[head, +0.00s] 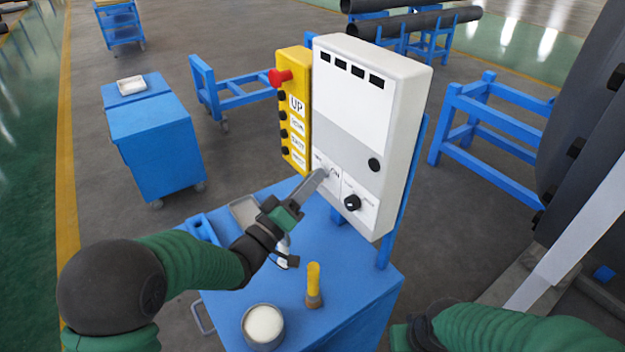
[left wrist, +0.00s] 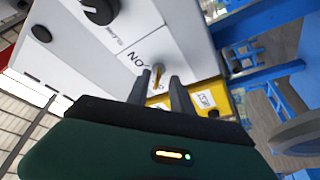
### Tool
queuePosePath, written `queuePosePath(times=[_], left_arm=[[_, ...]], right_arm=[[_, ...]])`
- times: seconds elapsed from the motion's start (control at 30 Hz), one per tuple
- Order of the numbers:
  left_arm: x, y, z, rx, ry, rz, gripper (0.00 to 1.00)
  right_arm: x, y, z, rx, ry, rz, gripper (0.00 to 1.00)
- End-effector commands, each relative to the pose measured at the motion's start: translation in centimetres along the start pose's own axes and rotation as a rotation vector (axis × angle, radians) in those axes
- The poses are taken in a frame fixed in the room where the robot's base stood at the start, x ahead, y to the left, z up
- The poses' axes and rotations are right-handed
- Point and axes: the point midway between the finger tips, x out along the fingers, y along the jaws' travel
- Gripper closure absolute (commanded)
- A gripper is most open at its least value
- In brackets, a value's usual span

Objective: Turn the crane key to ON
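The white control box (head: 365,120) stands upright on a blue cart. The crane key (left wrist: 157,74) is a small brass-coloured piece in its lock on the box's lower panel, beside the ON label (left wrist: 134,67). In the head view the left gripper (head: 325,172) reaches the panel and hides the key. In the left wrist view the left gripper (left wrist: 158,77) has its two fingers apart, one on each side of the key, with gaps visible. Of my right arm, only a dark wrist and green part show at the bottom edge; its fingers are hidden.
A yellow button pendant (head: 295,110) with a red knob adjoins the box's left side. A black rotary knob (head: 352,202) is right of the key. A tin (head: 262,326) and a yellow-handled brush (head: 313,283) stand on the blue cart (head: 355,300) below.

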Motion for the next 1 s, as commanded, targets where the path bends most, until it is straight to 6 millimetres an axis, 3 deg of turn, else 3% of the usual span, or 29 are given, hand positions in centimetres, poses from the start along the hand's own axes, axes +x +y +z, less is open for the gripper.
queuePosePath(times=[0.2, 0.4, 1.0], left_arm=[[0.2, 0.2, 0.3, 0.002, -0.003, 0.000, 0.74], [0.2, 0.2, 0.3, 0.002, -0.003, 0.000, 1.00], [0.2, -0.2, 0.4, 0.043, -0.002, 0.017, 1.00]], right_arm=[[0.0, 0.0, 0.0, 0.000, 0.000, 0.000, 1.00], [0.0, 0.0, 0.0, 0.000, 0.000, 0.000, 1.00], [1.0, 0.0, 0.2, 0.000, 0.000, 0.000, 1.00]])
